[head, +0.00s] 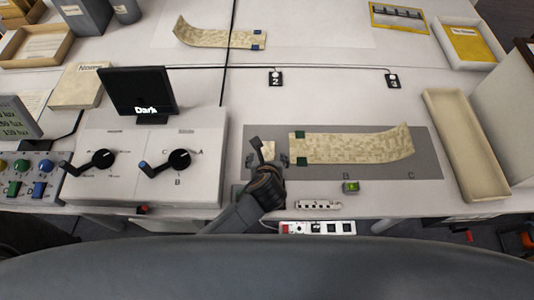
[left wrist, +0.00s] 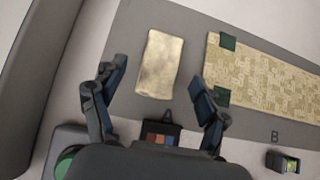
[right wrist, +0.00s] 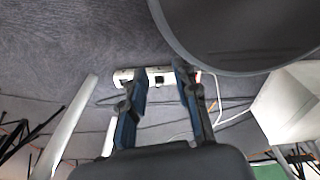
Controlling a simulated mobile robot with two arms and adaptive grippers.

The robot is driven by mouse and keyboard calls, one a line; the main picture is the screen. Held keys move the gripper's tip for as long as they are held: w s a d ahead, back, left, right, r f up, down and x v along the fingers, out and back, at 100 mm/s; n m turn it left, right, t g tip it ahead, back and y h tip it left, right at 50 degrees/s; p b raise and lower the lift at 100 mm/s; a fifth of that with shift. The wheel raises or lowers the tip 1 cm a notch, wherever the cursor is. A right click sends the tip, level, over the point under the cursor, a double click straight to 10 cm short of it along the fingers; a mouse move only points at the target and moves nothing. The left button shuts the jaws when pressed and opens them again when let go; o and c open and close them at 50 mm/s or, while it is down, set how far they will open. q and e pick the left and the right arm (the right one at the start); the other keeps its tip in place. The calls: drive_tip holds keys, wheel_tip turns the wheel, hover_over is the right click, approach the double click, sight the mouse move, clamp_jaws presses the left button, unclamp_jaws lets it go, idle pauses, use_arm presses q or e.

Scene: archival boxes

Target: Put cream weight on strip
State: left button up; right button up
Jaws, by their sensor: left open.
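The cream weight (head: 268,150) is a small flat block lying on the grey mat (head: 420,174), left of the strip. It shows clear in the left wrist view (left wrist: 159,63). The strip (head: 350,147) is tan and patterned, with green weights on its two left corners (head: 300,134) (head: 302,161). Its right end curls up. My left gripper (head: 269,158) is open over the mat at the weight. In the left wrist view (left wrist: 150,82) its fingers stand apart, with the weight ahead between them, not gripped. My right gripper (right wrist: 161,78) is open and empty, away from the table top.
A green and black block (head: 351,187) sits at the mat's front edge by the letter B. A long tan tray (head: 465,145) stands right of the mat. A control console with knobs (head: 150,180) and a dark screen (head: 138,92) stand left. The table behind the mat is mostly clear.

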sight(267, 155)
use_arm(q)
drive_tip(key=x, duration=0.2)
drive_tip(key=shift+w+f, duration=0.15)
drive_tip(key=shift+w, duration=0.1)
drive_tip(key=shift+w+f, duration=0.15)
drive_tip(key=shift+f, duration=0.05)
clamp_jaws()
drive_tip(key=shift+r, duration=0.1)
use_arm(e)
drive_tip(key=shift+s, duration=0.7)
